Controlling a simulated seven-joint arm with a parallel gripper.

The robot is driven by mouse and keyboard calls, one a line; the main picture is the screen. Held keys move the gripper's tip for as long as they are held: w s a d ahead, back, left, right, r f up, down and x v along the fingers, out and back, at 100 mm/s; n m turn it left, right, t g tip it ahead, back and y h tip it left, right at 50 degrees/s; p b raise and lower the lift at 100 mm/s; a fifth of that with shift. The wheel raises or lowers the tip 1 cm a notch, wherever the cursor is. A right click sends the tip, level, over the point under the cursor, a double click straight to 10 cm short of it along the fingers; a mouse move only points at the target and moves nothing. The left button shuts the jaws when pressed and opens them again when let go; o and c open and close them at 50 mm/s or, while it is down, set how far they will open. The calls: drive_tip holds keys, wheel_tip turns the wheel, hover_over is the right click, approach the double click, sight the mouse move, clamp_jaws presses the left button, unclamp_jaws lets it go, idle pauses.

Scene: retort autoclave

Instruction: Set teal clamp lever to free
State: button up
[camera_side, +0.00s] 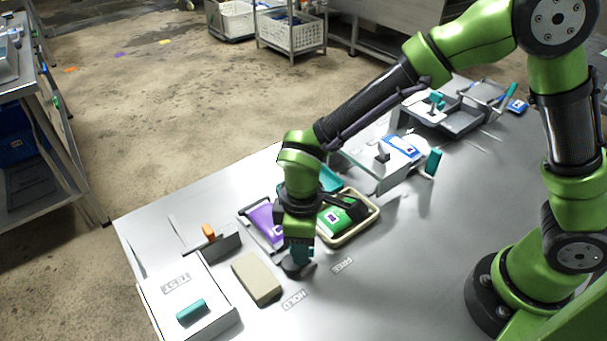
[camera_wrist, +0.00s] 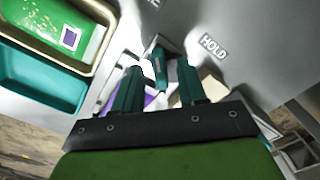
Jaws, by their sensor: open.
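The teal clamp lever (camera_wrist: 160,63) shows in the wrist view, standing on a grey mount, between the tips of my gripper's two teal fingers. My gripper (camera_wrist: 158,68) is open, with a finger on each side of the lever and visible gaps. HOLD also shows in the wrist view (camera_wrist: 213,47).
A beige block (camera_side: 256,278) lies left of the base. Behind it are a cream tray (camera_side: 372,222) with a green pouch (camera_side: 335,217) and a purple pouch (camera_side: 263,222). A white TEST box (camera_side: 205,318) with a teal handle (camera_side: 191,312) stands front left. The table right of FREE is clear.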

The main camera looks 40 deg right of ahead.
wheel_tip(320, 180, up, 17)
idle(0.5)
drive_tip(key=s+d+r+m+t+y, duration=0.1)
drive_tip(key=s+d+m+t, duration=0.2)
drive_tip(key=d+m, duration=0.3)
drive_tip(key=s+d+r+m+t+y, duration=0.1)
drive_tip(key=s+d+m+t, duration=0.3)
drive_tip(key=d, duration=1)
drive_tip(key=r+m, duration=0.1)
drive_tip(key=m, duration=0.2)
drive_tip(key=shift+s+d, duration=0.35)
drive_tip(key=shift+d, duration=0.05)
